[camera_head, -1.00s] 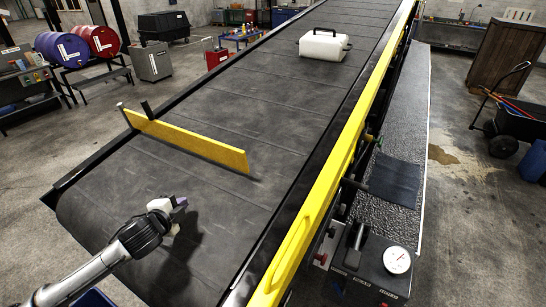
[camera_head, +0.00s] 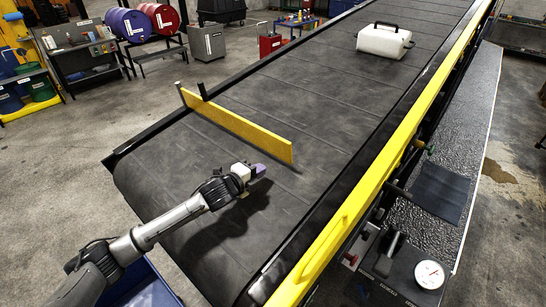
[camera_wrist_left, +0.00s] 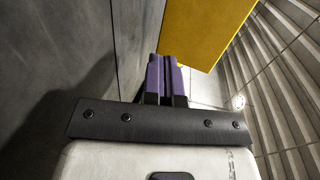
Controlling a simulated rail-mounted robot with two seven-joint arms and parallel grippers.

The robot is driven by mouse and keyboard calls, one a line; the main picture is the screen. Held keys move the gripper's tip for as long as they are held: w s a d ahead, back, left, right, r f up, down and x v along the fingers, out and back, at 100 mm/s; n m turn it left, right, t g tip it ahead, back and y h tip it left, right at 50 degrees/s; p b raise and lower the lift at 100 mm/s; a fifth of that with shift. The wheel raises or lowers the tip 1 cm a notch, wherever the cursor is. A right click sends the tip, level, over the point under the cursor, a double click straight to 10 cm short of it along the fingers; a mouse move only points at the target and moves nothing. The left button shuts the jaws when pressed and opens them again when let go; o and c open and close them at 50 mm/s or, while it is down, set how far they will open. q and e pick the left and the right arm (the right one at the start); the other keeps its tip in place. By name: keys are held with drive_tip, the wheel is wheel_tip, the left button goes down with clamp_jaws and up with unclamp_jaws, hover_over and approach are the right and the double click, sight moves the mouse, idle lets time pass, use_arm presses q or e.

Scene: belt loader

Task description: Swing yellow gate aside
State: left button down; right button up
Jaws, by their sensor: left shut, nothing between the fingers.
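The yellow gate (camera_head: 236,126) is a flat bar that reaches from a post at the belt's left edge out over the dark conveyor belt (camera_head: 300,85). Its free end points right, toward the belt's middle. My left gripper (camera_head: 260,170) is over the belt on the near side of the gate, close to its free end. In the left wrist view the purple fingers (camera_wrist_left: 166,76) are shut together with nothing between them. The gate (camera_wrist_left: 206,30) shows just beyond the fingertips; I cannot tell whether they touch. My right gripper is not in view.
A white case (camera_head: 383,41) with a black handle lies farther up the belt. A yellow rail (camera_head: 400,145) runs along the belt's right side. A control box with a gauge (camera_head: 429,274) stands at the lower right. A blue bin (camera_head: 145,288) is below my left arm.

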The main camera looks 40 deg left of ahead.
sight(279, 156)
use_arm(q)
drive_tip(key=w+p, duration=0.1)
drive_tip(key=w, duration=0.4)
drive_tip(key=shift+w+r+p, duration=0.1)
drive_tip(key=shift+w+p, duration=0.25)
drive_tip(key=shift+w, duration=0.05)
drive_tip(key=shift+w+d, duration=0.1)
drive_tip(key=shift+w, duration=0.4)
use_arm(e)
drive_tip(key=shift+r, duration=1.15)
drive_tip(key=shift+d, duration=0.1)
